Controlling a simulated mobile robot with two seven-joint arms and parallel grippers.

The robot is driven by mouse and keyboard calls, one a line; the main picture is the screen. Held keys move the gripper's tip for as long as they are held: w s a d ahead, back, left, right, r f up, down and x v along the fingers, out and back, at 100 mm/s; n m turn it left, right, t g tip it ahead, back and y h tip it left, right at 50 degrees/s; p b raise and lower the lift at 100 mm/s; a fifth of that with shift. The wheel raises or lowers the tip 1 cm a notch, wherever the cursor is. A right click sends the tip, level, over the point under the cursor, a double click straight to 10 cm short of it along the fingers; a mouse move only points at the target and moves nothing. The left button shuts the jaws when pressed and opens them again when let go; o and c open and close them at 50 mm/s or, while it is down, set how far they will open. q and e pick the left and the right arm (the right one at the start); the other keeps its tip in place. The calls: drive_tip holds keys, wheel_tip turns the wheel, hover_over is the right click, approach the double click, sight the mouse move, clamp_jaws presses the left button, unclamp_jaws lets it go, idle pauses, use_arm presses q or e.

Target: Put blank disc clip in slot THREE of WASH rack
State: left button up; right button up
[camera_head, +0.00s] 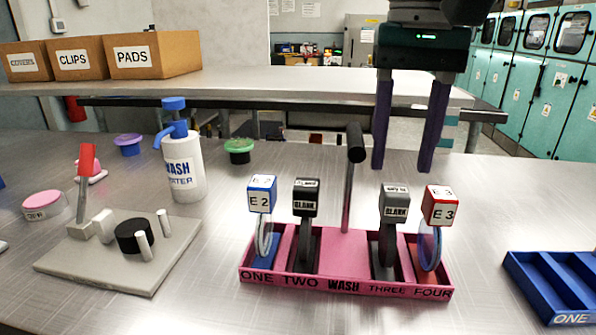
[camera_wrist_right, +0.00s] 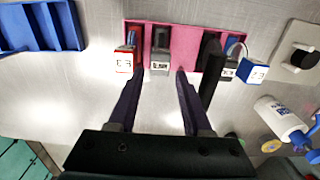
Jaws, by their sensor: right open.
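The pink WASH rack (camera_head: 345,285) stands on the metal bench, with slots marked ONE to FOUR. A grey clip labelled BLANK (camera_head: 394,202) stands upright in slot THREE, its lower part inside the rack; it also shows in the right wrist view (camera_wrist_right: 160,62). A darker BLANK clip (camera_head: 306,202) stands in slot TWO. A blue-topped E 2 clip (camera_head: 262,196) is in slot ONE and a red-topped E 3 clip (camera_head: 438,206) in slot FOUR. My right gripper (camera_head: 405,168) is open and empty, above and apart from the slot THREE clip. My left gripper is not visible.
A black-topped post (camera_head: 354,145) rises from the rack's middle. A blue rack (camera_head: 560,290) lies at right. A WASH bottle (camera_head: 181,170) and a grey fixture (camera_head: 125,260) stand at left. Boxes (camera_head: 150,53) sit on the raised shelf. Bench in front is clear.

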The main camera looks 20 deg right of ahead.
drive_tip(key=shift+r, duration=1.6)
